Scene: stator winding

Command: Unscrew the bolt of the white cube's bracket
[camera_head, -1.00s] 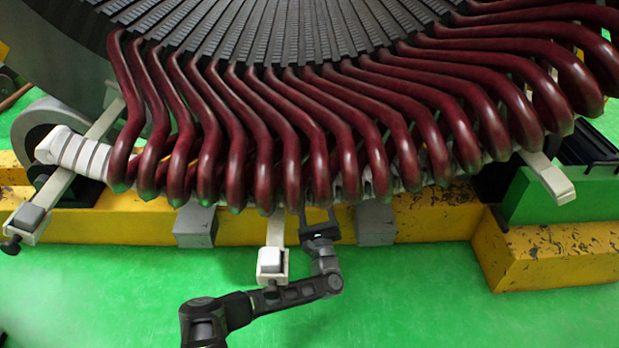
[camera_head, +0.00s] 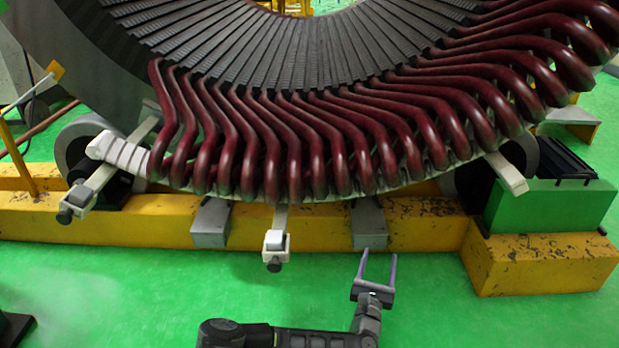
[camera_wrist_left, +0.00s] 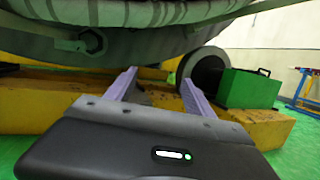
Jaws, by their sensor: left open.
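The white cube (camera_head: 275,240) sits in a pale bracket at the lower end of a short arm below the middle of the coils. Its dark bolt (camera_head: 274,265) points down from the underside of the bracket. My left gripper (camera_head: 378,268) is open and empty, to the right of the bolt and apart from it, with its fingers pointing up toward the yellow beam. In the left wrist view the two purple-grey fingers (camera_wrist_left: 158,88) stand wide apart with nothing between them. My right gripper is not in view.
Dark red coils (camera_head: 300,150) hang from the stator above. A yellow beam (camera_head: 130,227) with grey blocks (camera_head: 211,222) runs behind. A second bracket with a bolt (camera_head: 64,215) is at the left. A green box (camera_head: 550,205) stands right. The green floor in front is clear.

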